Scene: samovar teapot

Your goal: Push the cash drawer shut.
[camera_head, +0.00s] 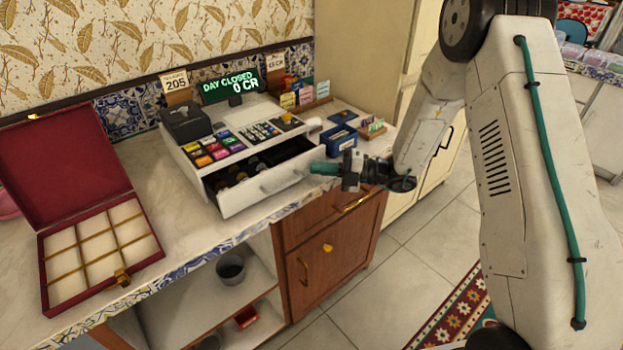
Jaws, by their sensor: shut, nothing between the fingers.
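The white cash register (238,133) stands on the tiled counter, with a display above it reading "DAY CLOSED 0 CR". Its cash drawer (265,188) is pulled out towards the front, and dark coin cups and compartments show inside. My gripper (318,169) is shut and empty, with its teal fingers pointing left. In the picture, the fingertips lie at the right end of the drawer front. I cannot tell whether they touch it.
An open red box (97,245) with empty cream compartments sits at the left of the counter. A blue box (341,139) and small cards stand right of the register. Wooden cabinet doors (330,250) are below the counter.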

